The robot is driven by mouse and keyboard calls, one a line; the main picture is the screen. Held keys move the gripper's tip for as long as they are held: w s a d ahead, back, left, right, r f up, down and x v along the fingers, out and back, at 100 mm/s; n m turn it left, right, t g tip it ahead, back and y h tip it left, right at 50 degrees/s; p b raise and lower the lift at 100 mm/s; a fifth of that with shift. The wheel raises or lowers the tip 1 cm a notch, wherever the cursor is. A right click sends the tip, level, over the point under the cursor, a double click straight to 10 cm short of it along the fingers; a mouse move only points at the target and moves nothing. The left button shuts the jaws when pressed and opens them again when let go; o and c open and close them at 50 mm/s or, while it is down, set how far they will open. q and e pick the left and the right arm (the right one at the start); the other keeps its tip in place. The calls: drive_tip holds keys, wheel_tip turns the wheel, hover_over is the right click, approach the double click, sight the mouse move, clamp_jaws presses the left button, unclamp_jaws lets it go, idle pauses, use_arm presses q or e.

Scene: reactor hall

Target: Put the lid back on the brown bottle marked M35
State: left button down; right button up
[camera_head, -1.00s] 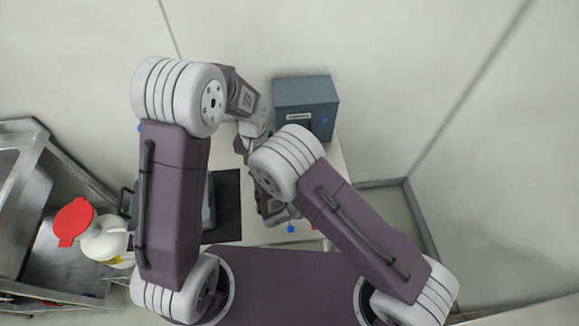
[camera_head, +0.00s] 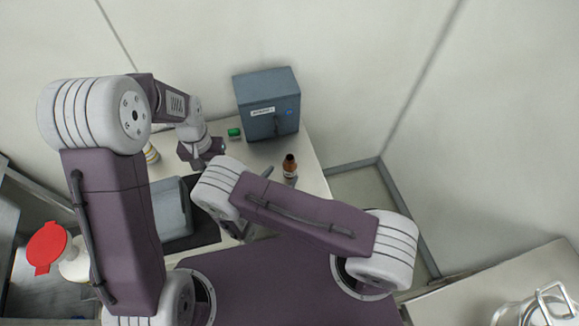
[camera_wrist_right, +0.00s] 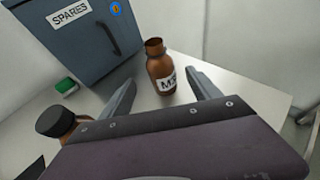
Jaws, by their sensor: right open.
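The brown bottle marked M35 (camera_wrist_right: 162,70) stands upright on the white table, with its neck bare and no lid on it. In the head view my right arm mostly hides this gripper. My left gripper (camera_head: 207,157) is over the table's left part; its fingers are not clear. A second brown bottle with a black cap (camera_wrist_right: 56,121) is at lower left. I see no loose lid.
A blue-grey SPARES cabinet (camera_head: 268,104) stands at the back of the table (camera_head: 312,165). A small green item (camera_head: 234,133) lies beside it. A grey case (camera_head: 172,210) is on a dark mat. A yellow-and-white container (camera_head: 151,154) is at left.

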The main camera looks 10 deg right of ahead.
sight(287, 170)
use_arm(q)
drive_tip(key=shift+r, duration=0.25)
use_arm(e)
drive_tip(key=x, duration=0.2)
drive_tip(key=shift+w+d+f, duration=0.15)
drive_tip(key=shift+w, duration=0.05)
use_arm(q)
drive_tip(key=shift+r+p, duration=0.3)
drive_tip(key=shift+p, duration=0.1)
use_arm(e)
drive_tip(key=shift+w+d, duration=0.2)
drive_tip(key=shift+d, duration=0.05)
use_arm(q)
drive_tip(key=shift+r+p, duration=0.5)
use_arm(e)
drive_tip(key=x, duration=0.4)
drive_tip(key=shift+w+d+f, duration=0.15)
drive_tip(key=shift+f, duration=0.1)
drive_tip(key=shift+c, duration=0.3)
clamp_jaws()
